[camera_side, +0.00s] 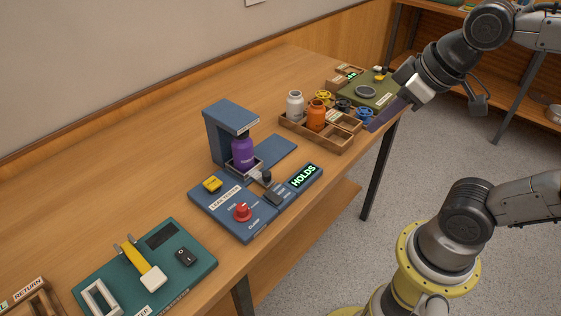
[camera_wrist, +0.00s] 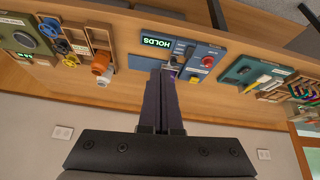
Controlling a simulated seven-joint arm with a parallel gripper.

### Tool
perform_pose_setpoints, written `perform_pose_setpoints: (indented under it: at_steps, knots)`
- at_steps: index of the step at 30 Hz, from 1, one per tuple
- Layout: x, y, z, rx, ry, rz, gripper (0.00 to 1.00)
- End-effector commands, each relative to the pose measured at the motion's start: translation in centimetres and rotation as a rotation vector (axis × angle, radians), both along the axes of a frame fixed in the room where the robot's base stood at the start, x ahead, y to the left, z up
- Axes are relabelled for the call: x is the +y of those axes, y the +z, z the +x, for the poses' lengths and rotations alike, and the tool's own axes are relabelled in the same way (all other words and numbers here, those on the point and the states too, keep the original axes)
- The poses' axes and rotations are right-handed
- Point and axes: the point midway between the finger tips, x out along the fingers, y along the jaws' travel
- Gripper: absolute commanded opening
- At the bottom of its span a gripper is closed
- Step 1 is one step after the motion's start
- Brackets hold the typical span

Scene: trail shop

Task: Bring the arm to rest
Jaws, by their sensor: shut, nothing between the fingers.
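My gripper (camera_side: 385,116) is raised at the right end of the wooden table (camera_side: 95,190) in the side view, its dark fingers pointing down and left. In the wrist view the fingers of my gripper (camera_wrist: 164,100) lie together, with nothing between them. The blue leak tester (camera_side: 228,212) stands mid-table with a purple bottle (camera_side: 242,152) upright in it. Its display (camera_side: 305,175) reads HOLDS in green. My gripper is well apart from the tester and the bottle.
An olive device (camera_side: 375,88) lies near my gripper. A teal station (camera_side: 195,250) with a yellow lever (camera_side: 137,262) stands at the front left.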

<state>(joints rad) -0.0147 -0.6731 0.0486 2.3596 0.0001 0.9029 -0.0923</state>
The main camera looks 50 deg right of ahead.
Motion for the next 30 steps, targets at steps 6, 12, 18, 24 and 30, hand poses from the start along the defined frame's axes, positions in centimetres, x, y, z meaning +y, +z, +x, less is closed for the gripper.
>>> perform_pose_setpoints:
  at_steps: [6,12,18,24,30]
  knots:
    - [-0.3,-2.6,-3.4,0.008,-0.077,0.034,0.00]
    - [-0.3,-2.7,-3.4,0.013,-0.099,0.045,0.00]
    - [-0.3,-2.7,-3.4,0.013,-0.097,0.044,0.00]
    - [-0.3,-2.7,-3.4,0.012,-0.096,0.043,0.00]
    - [-0.3,-2.7,-3.4,0.012,-0.096,0.043,0.00]
